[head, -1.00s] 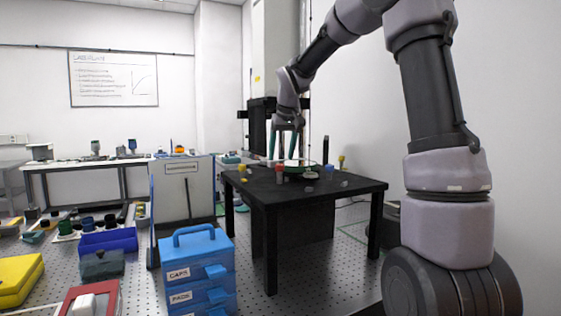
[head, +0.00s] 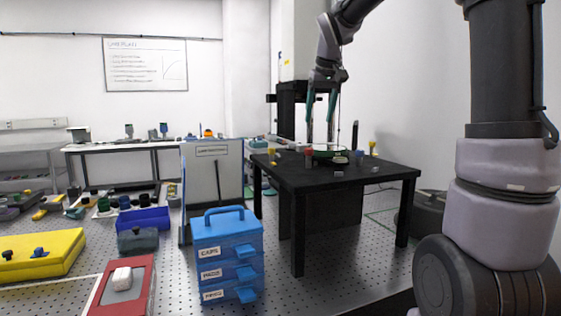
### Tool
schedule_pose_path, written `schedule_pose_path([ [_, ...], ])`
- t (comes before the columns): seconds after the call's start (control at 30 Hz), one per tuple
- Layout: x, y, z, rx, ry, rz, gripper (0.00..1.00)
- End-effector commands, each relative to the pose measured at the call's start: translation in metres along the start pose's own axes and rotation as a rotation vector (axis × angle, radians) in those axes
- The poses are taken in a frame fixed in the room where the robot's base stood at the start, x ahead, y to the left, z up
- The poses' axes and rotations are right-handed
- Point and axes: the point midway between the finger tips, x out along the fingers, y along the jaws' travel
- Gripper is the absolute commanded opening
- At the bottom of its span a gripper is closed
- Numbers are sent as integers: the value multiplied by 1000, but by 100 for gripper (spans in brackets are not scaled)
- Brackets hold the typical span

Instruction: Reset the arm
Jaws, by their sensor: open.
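My gripper (head: 320,128) hangs from my arm with its fingers pointing down, above the black table (head: 390,173). The two greenish fingers are apart, and I see nothing held between them. Below the fingertips a green-rimmed round dish (head: 330,154) and a small pale disc lie on the table top. I cannot tell exactly how high the fingertips are above them. My arm comes in from the upper right.
Several small pieces stand on the table, among them a red one (head: 308,157) and a yellow one (head: 373,147). A blue drawer box (head: 228,250), a red tray (head: 140,298) and a yellow case (head: 45,255) lie in front. A dark column (head: 290,105) stands behind the table.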

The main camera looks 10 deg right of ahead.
Motion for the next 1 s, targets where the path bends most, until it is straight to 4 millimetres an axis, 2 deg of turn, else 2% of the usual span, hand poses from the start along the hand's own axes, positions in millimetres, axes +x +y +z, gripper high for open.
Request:
schedule_pose_path([
  [0.1,-28,5,45,66,36,3,68],
  [0.23,-50,12,104,167,78,-14,68],
  [0.4,-63,20,179,306,134,-63,68],
  [0.53,-62,22,223,393,165,-109,68],
  [0.7,-58,23,254,457,186,-149,68],
  [1.0,-57,23,260,469,189,-157,68],
])
